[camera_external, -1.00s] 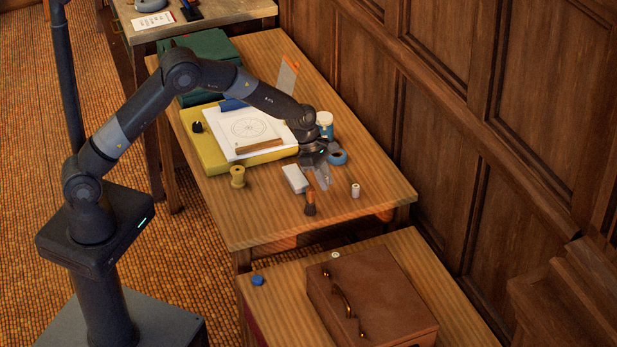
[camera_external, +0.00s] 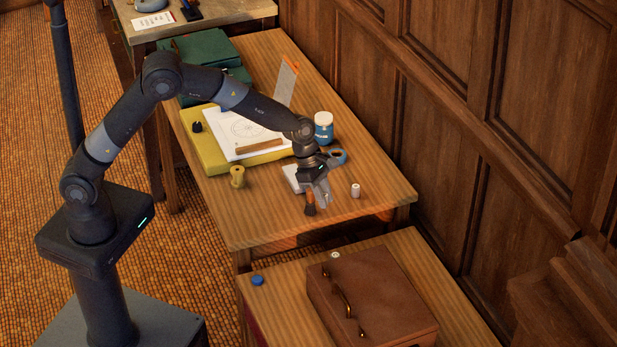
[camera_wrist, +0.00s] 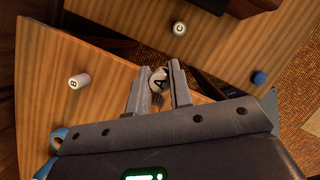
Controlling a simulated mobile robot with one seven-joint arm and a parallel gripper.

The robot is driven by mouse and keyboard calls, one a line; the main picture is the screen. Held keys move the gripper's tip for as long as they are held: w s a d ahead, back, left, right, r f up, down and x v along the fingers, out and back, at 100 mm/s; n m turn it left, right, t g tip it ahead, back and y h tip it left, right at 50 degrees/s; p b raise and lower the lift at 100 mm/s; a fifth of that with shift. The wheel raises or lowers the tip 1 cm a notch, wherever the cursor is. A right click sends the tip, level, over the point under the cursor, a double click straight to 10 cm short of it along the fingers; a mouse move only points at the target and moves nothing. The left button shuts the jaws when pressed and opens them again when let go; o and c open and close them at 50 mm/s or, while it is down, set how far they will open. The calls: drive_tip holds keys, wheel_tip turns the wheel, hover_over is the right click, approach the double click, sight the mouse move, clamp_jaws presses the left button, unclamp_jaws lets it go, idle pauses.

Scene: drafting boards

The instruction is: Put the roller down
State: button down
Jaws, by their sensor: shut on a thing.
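A small pale roller marked A (camera_wrist: 158,80) sits between the fingertips of my gripper (camera_wrist: 160,88) in the wrist view. My gripper (camera_external: 323,196) is shut on it, over the near end of the wooden table (camera_external: 265,225) in the external view. There the fingers mostly hide the roller, and I cannot tell its height over the table. A similar roller marked B (camera_wrist: 78,81) stands on the same table; it also shows right of my gripper in the external view (camera_external: 355,190). A third, marked C (camera_wrist: 179,28), is on the nearer table (camera_external: 285,268).
A brown case (camera_external: 375,290) and a blue disc (camera_external: 257,281) are on the nearer table. A brush (camera_external: 310,205), a white block (camera_external: 290,174), blue tape (camera_external: 338,156), a blue jar (camera_external: 324,130) and a yellow spool (camera_external: 237,177) surround my gripper. The table's near-left corner is clear.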

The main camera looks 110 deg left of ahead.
drive_tip(key=s+d+f, duration=0.2)
drive_tip(key=s+d, duration=0.1)
drive_tip(key=d, duration=1.4)
drive_tip(key=s+d+f, duration=0.2)
drive_tip(key=d+f, duration=0.1)
drive_tip(key=d, duration=1.5)
hover_over(292, 307)
drive_tip(key=s, duration=0.2)
drive_tip(key=shift+m, duration=0.4)
drive_tip(key=f, duration=0.6)
drive_tip(key=shift+w+f, duration=0.25)
drive_tip(key=shift+f, duration=0.1)
drive_tip(key=shift+w+a+f, duration=0.1)
drive_tip(key=shift+f, duration=2)
drive_tip(key=shift+f, duration=0.1)
drive_tip(key=c, duration=1.3)
unclamp_jaws()
